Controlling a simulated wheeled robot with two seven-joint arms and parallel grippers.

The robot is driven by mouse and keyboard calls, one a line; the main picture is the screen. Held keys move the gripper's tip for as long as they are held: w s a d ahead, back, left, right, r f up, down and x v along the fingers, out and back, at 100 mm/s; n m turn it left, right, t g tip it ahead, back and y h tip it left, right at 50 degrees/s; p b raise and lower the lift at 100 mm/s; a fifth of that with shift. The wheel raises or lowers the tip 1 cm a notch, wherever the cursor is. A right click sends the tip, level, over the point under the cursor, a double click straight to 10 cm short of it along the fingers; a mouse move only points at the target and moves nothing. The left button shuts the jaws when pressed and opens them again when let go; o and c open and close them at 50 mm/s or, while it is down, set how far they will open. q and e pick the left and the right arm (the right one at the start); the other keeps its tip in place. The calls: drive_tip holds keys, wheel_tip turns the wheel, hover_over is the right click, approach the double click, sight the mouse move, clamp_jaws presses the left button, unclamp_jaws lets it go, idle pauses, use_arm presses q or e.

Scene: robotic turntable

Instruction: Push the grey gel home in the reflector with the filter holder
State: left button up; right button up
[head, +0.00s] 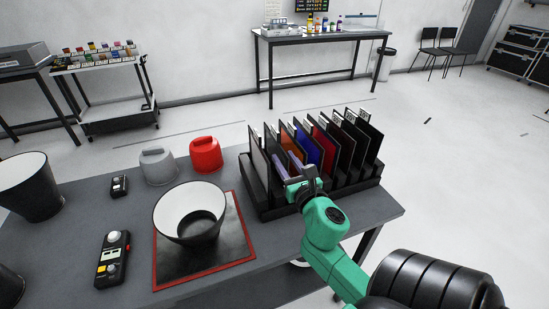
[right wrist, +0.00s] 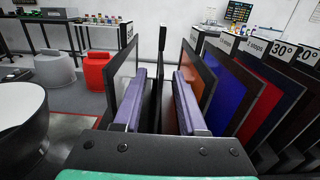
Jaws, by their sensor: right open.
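A reflector, a black cone with a white inside (head: 188,211), stands upright on a red-edged dark mat (head: 228,247); its inner bottom looks dark. A black rack (head: 264,212) holds several upright framed gels, the leftmost one grey (head: 257,155). The grey gel also shows in the right wrist view (right wrist: 124,78), left of my fingers. My right gripper (head: 286,166) is open at the rack's left part. In the right wrist view, a thin dark panel (right wrist: 161,65) stands edge-on between its purple fingers, with a gap on each side. My left gripper is not in view.
A grey cap-like block (head: 158,167) and a red one (head: 206,155) stand behind the mat. Another reflector (head: 30,187) stands at the left. A handheld device (head: 112,260) and a small black one (head: 119,186) lie left of the mat.

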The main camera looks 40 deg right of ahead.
sight(278, 150)
drive_tip(key=p+x, duration=0.1)
drive_tip(key=x, duration=0.4)
drive_tip(key=shift+w, duration=0.15)
clamp_jaws()
drive_tip(key=shift+s, duration=0.2)
idle(0.9)
